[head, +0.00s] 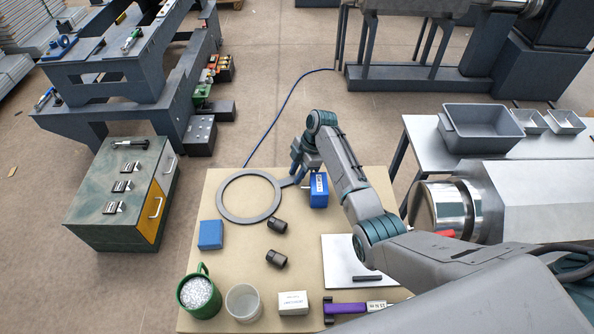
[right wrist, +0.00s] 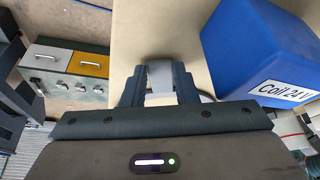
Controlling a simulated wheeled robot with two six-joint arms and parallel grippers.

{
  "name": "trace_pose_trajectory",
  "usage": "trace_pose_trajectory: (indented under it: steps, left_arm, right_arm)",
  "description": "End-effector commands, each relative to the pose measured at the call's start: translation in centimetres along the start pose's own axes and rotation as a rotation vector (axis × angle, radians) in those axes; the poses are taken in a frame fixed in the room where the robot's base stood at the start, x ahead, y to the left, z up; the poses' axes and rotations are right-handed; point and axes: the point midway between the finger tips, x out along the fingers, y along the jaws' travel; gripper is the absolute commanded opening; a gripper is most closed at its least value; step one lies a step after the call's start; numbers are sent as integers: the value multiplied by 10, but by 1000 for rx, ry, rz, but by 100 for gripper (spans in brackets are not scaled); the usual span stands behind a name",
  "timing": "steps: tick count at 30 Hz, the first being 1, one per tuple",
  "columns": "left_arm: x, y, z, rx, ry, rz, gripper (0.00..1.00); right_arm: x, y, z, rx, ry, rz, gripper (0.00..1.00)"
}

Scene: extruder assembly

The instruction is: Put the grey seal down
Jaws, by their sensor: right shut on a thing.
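The grey seal (head: 222,198), a large flat ring with a short tab on its right side, is over the left back part of the beige board. My right gripper (head: 296,180) comes down at the tab end, to the right of the ring. In the right wrist view its fingers (right wrist: 160,84) are shut on a light grey piece (right wrist: 160,72), which appears to be the tab. Most of the ring is hidden there. I cannot tell whether the ring touches the board. My left gripper is not in view.
A blue coil box (head: 318,191) labelled "Coil 24V" stands close right of my right gripper; it is large in the wrist view (right wrist: 260,55). A blue block (head: 211,234), black cylinders (head: 277,226), a green mug (head: 200,293) and a white box (head: 293,303) stand nearer. The board's middle is partly clear.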

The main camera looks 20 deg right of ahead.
Motion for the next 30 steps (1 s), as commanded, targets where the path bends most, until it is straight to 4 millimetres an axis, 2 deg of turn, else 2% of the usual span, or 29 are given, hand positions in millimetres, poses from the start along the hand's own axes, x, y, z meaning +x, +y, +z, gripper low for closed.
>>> trace_pose_trajectory:
  steps: [5,6,7,20,26,30]
  left_arm:
    - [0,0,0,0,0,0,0]
    - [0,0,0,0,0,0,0]
    - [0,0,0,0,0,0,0]
    - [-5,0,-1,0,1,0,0]
    - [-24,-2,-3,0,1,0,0]
    - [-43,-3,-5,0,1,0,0]
  right_arm:
    - [0,0,0,0,0,1,4]
    - [0,0,0,0,-1,1,32]
    - [0,0,0,0,-1,1,36]
    - [-6,0,-1,0,-1,1,36]
    - [-29,1,-2,1,-2,2,36]
    - [-53,1,-2,1,-1,3,36]
